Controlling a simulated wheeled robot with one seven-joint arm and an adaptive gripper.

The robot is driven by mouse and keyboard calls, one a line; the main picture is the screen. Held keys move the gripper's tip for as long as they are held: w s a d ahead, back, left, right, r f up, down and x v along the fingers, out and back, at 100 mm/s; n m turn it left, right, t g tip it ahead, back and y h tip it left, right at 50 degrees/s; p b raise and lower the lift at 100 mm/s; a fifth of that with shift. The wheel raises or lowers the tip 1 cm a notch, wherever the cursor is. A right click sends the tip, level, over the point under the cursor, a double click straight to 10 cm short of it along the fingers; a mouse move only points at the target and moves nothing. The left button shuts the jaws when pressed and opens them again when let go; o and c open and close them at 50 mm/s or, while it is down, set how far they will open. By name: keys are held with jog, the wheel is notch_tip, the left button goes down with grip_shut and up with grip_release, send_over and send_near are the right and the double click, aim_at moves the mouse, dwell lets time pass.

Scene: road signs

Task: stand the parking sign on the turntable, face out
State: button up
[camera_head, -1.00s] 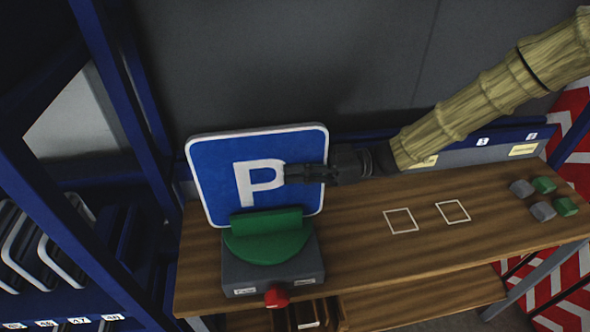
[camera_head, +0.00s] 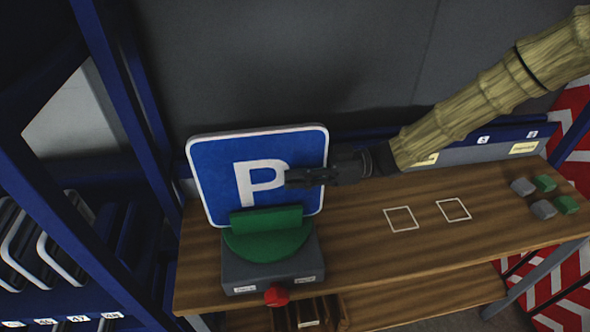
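The parking sign (camera_head: 225,180), a blue square with a white border and white P, stands upright, leaning slightly back, its face toward the camera. Its lower middle is behind the green upright plate of the turntable (camera_head: 268,246), a green disc on a grey box. Whether its bottom edge rests in the turntable is hidden. My gripper (camera_head: 300,178) is at the sign's right edge, coming from the right. A dark finger lies across the front of the face, over the right of the P. Any finger behind the sign is hidden, so its grip cannot be judged.
The turntable box (camera_head: 273,275) has a red knob (camera_head: 277,296) in front. The wooden bench (camera_head: 350,250) is clear to the right, with two white outlined squares. Grey and green blocks (camera_head: 543,183) sit at its right end. A blue rack (camera_head: 75,200) stands at left.

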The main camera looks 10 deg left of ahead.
jog(key=v, duration=1.2)
dwell(2.2)
